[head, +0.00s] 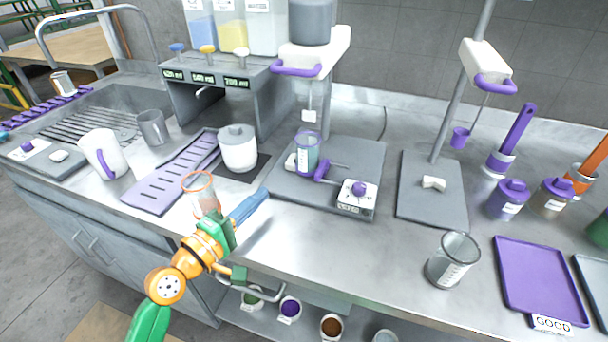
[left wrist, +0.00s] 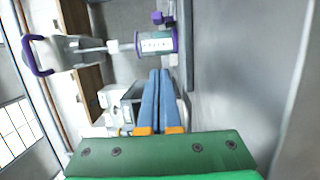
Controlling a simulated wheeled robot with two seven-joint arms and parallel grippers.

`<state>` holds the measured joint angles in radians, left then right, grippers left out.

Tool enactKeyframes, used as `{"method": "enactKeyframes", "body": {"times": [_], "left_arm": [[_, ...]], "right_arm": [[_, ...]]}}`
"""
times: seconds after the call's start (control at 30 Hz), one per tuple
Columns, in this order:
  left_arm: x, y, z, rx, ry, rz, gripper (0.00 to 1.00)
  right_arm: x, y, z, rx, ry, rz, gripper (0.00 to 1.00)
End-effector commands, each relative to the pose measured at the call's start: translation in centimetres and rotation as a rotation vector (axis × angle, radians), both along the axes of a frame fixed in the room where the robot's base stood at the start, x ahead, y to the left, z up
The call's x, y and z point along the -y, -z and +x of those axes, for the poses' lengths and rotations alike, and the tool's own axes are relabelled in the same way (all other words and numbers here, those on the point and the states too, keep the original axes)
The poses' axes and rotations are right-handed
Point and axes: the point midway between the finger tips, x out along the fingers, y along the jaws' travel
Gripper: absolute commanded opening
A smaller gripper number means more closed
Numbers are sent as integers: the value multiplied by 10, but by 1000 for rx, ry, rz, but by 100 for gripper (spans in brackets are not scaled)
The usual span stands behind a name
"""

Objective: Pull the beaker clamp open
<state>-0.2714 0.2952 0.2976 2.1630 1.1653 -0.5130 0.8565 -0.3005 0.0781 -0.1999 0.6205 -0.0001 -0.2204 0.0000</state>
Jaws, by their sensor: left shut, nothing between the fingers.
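A clear beaker (head: 306,155) with bluish contents stands on the grey base of the mixing station, below a stirrer. A purple clamp handle (head: 326,172) sits at its right side, close to the beaker. In the left wrist view the beaker (left wrist: 157,42) appears sideways, with the purple handle (left wrist: 160,18) beside it. I cannot tell from these views whether the clamp is open. My left gripper (head: 263,193) has its blue fingers together and empty, above the counter's front part. It is apart from the clamp, to its lower left. My right gripper is not in view.
A button box (head: 357,196) with a purple knob stands just right of the clamp. An orange-rimmed glass (head: 199,190) stands behind my left wrist. A white lidded pot (head: 238,148) stands left of the station. The counter (head: 330,240) in front of the station is clear.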

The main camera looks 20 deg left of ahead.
Motion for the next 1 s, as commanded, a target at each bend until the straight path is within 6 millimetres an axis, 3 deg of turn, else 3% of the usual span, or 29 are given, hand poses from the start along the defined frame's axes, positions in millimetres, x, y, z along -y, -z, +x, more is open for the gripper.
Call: {"method": "enactKeyframes", "body": {"times": [0.43,0.7,1.0], "left_arm": [[26,-3,89,3,2,-2,0],[62,-3,88,-2,2,-2,0],[66,-1,88,0,1,1,0]], "right_arm": [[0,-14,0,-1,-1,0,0],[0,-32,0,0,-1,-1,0],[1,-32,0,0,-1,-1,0]]}}
